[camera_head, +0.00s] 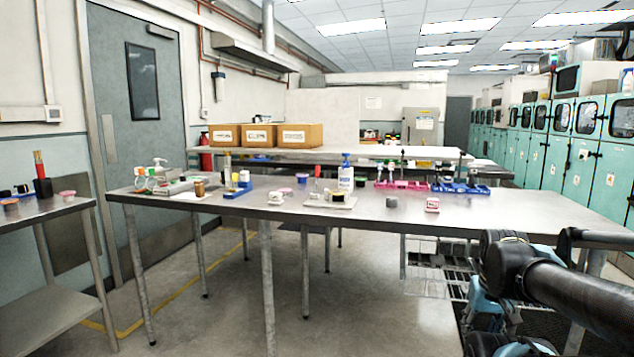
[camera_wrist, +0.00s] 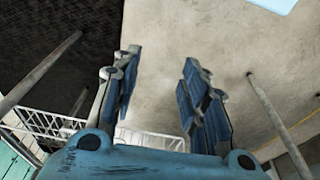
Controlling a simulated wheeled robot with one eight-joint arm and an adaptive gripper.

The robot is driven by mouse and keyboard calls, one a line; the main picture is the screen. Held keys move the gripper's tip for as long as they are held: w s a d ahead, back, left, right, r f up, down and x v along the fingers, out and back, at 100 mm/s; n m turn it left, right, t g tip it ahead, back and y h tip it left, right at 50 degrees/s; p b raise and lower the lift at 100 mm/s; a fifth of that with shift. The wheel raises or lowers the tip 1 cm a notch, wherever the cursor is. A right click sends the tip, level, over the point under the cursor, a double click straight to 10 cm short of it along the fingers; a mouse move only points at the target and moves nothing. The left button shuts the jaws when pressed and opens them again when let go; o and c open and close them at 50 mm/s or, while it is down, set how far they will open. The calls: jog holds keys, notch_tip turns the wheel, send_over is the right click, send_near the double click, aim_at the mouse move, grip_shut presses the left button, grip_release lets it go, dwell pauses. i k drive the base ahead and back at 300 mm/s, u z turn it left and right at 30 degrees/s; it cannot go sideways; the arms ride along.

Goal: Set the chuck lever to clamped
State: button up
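I cannot make out a chuck lever for certain. A pale plate (camera_head: 345,205) on the long metal table (camera_head: 245,207) bears small dark and light parts, too small to tell apart. In the head view my dark arm shows at the lower right, in front of the table's right part and well away from the plate.
A white bottle with a blue top (camera_head: 346,172) stands behind the plate. A pink tray (camera_head: 402,184) and a blue tray (camera_head: 461,188) lie to its right. A red-and-white small box (camera_head: 432,204) sits near the front edge. The table's right part is mostly bare.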

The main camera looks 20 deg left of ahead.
aim_at(317, 172)
jog(key=z, duration=0.9)
jog(key=k, duration=1.55)
jog(key=u, duration=1)
jog(key=i, duration=1)
jog(key=z, duration=0.05)
